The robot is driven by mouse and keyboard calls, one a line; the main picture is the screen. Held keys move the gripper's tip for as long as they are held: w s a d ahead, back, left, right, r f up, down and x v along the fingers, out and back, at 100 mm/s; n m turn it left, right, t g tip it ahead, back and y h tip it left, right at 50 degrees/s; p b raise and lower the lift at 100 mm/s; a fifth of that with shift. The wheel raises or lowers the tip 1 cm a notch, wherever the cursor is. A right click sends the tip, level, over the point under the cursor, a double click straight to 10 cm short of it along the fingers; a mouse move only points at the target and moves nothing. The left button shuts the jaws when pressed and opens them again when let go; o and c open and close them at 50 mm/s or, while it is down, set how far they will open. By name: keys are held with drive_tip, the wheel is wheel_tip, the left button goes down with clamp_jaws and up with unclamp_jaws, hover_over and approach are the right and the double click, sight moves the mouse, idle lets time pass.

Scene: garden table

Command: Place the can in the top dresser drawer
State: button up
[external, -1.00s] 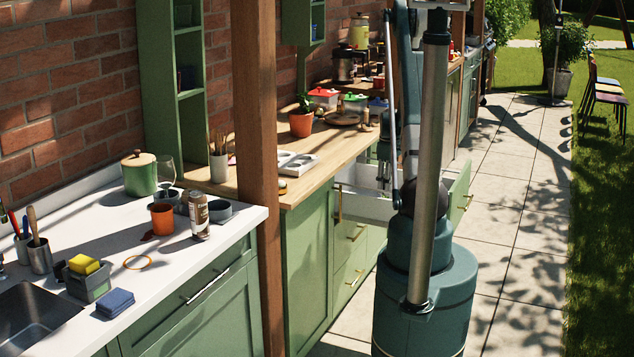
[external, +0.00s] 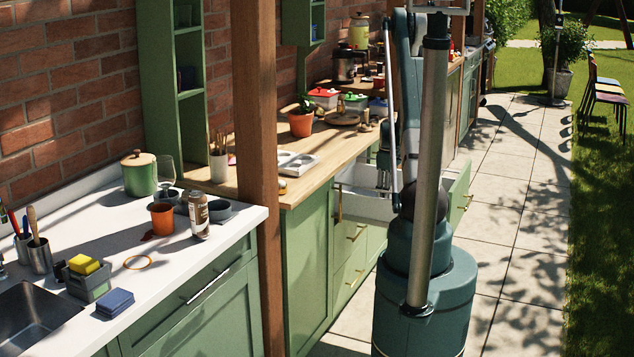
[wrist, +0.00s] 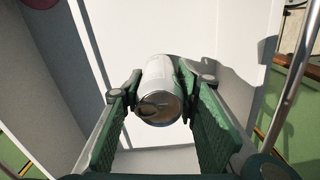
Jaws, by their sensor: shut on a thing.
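A silver-white can (wrist: 160,76) lies between the green pads of my gripper (wrist: 163,97) in the wrist view, one round end facing the camera. My gripper is shut on it. The white inside of the open top drawer (wrist: 225,30) surrounds the can in this view; whether the can touches the drawer floor I cannot tell. In the external view the top drawer (external: 362,206) is pulled out from the green dresser under the wooden counter. My arm covers part of the drawer there, and the can is hidden.
The wooden counter (external: 262,187) above the drawer holds a potted plant (external: 301,122), a white tray (external: 297,162) and several pots. A wooden post (external: 258,200) stands left of the drawer. The paved path (external: 520,210) on the right is clear.

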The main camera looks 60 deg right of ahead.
drive_tip(key=shift+f, duration=0.1)
drive_tip(key=o, duration=1)
wheel_tip(320, 180, up, 12)
drive_tip(key=shift+r+p, duration=0.15)
drive_tip(key=shift+p, duration=1.05)
